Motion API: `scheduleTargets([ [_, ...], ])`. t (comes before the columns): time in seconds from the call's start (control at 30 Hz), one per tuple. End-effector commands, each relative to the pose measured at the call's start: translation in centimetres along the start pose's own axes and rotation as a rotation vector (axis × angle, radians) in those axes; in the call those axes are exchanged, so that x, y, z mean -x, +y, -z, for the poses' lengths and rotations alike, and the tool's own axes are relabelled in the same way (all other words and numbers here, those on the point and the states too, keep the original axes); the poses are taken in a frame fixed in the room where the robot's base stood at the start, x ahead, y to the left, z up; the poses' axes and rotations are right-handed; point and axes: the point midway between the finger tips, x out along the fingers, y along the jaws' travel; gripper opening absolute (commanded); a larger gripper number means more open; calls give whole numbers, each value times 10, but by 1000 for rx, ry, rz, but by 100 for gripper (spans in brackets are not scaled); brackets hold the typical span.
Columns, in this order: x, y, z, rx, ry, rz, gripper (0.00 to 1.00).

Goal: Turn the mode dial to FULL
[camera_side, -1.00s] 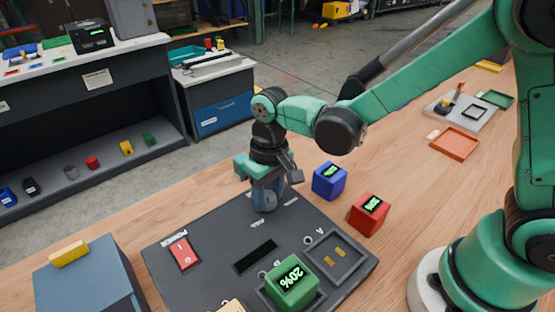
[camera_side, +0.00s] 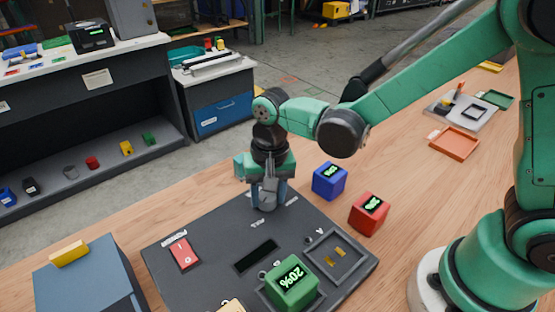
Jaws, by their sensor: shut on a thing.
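The mode dial (camera_side: 266,206) is a small grey knob at the far edge of the dark control panel (camera_side: 215,220). My gripper (camera_side: 268,196) points down over it and is shut on the dial, with a finger on either side. The fingers cover most of the dial, so its pointer cannot be read.
On the panel are a red power switch (camera_side: 184,254), a dark slot display (camera_side: 256,257), a green 20% block (camera_side: 292,286) in one bay and an empty bay (camera_side: 335,257). A blue block (camera_side: 329,181) and a red block (camera_side: 368,214) stand right of the panel. A blue-grey box (camera_side: 88,277) is at left.

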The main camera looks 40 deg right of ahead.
Motion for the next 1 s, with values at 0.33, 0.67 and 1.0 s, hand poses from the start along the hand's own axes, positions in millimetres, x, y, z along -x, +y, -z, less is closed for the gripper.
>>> scheduleTargets([
  [0.33, 0, 0, 0, -5, 1, 2, 0],
  [0.67, 0, 0, 0, -3, 0, 1, 75],
  [1.0, 24, 0, 0, -3, 0, 1, 75],
])
